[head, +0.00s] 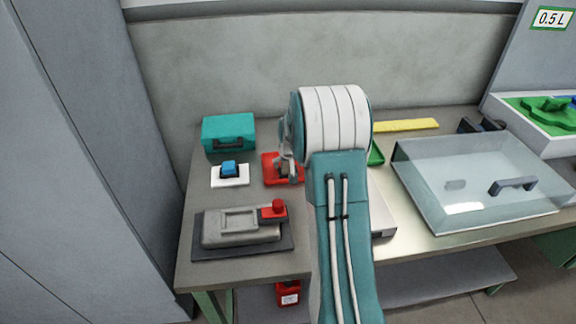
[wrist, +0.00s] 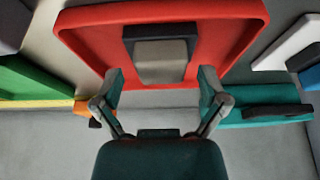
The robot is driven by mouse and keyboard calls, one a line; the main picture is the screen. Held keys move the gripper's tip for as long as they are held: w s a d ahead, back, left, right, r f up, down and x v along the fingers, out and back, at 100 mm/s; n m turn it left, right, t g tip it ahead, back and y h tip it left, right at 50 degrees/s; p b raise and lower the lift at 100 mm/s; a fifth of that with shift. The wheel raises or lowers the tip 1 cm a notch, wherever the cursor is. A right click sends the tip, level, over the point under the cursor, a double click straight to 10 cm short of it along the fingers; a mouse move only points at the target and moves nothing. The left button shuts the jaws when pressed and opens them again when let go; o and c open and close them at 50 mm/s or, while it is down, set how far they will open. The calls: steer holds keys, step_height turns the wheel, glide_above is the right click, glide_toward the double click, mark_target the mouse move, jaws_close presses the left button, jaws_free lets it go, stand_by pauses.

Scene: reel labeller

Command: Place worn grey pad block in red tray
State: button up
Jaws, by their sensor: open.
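The red tray (head: 269,180) stands on the table, partly hidden by my arm in the head view. In the wrist view the red tray (wrist: 90,17) fills the upper middle. The worn grey pad block (wrist: 160,62), a grey pad on a dark base, lies inside that tray, away from its rim. My gripper (wrist: 160,80) is open, with a fingertip to either side of the block's near end and a gap on each side. In the head view my gripper (head: 288,165) is right over the tray and hides most of the block.
A blue block (head: 231,169) sits on a white tray (head: 230,182) to the left. A teal case (head: 229,133) stands behind it. A grey fixture with a red knob (head: 240,228) is in front. A green tray (head: 376,155) and a clear-lidded box (head: 470,180) are to the right.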

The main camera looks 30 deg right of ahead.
steer(key=s+a+r+n, duration=0.1)
steer(key=s+a+r, duration=0.35)
steer(key=r, duration=0.45)
steer(key=s+a+r, duration=0.4)
steer(key=a+r, duration=0.2)
steer(key=r, duration=0.2)
steer(key=s+a+r+n+y, duration=0.1)
steer(key=s+a+n, duration=0.1)
steer(key=s+a, duration=0.6)
steer(key=s+a+r+n+t+y, duration=0.1)
steer(key=s+a+r+n, duration=0.1)
steer(key=s+a, duration=0.6)
steer(key=s, duration=0.6)
steer(key=shift+s+a+r, duration=0.2)
steer(key=shift+a, duration=0.05)
